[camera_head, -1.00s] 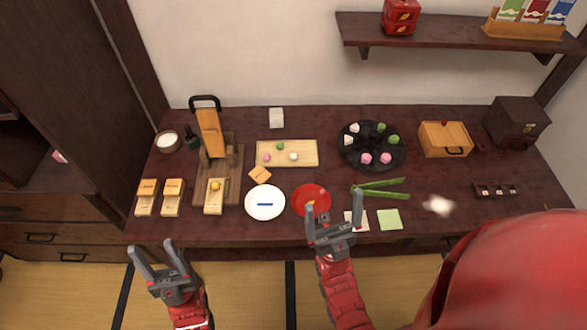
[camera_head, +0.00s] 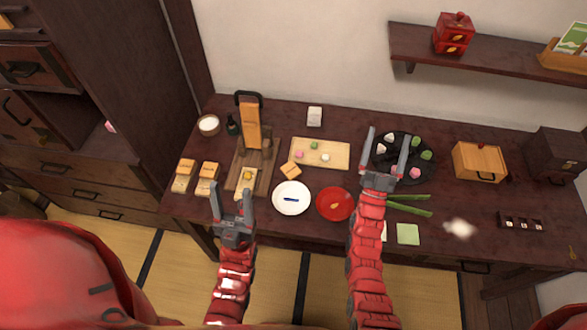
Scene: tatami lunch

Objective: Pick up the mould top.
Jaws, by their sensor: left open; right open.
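A small light-wood block, which looks like the mould top (camera_head: 290,170), lies loose and tilted on the table between the white plate and the board of sweets. An open mould base (camera_head: 246,182) with a yellow piece in it sits to its left, on the dark press stand. My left gripper (camera_head: 231,190) is open and empty at the table's front edge, in front of that base and left of the white plate (camera_head: 291,198). My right gripper (camera_head: 388,138) is open and empty, over the near-left part of the round black tray (camera_head: 428,176).
Two closed moulds (camera_head: 207,173) stand at the left. A press with an upright wooden lever (camera_head: 251,128) rises behind the open base. A board of sweets (camera_head: 335,153), a red plate (camera_head: 336,204), green strips (camera_head: 408,209) and a wooden box (camera_head: 479,160) stand to the right.

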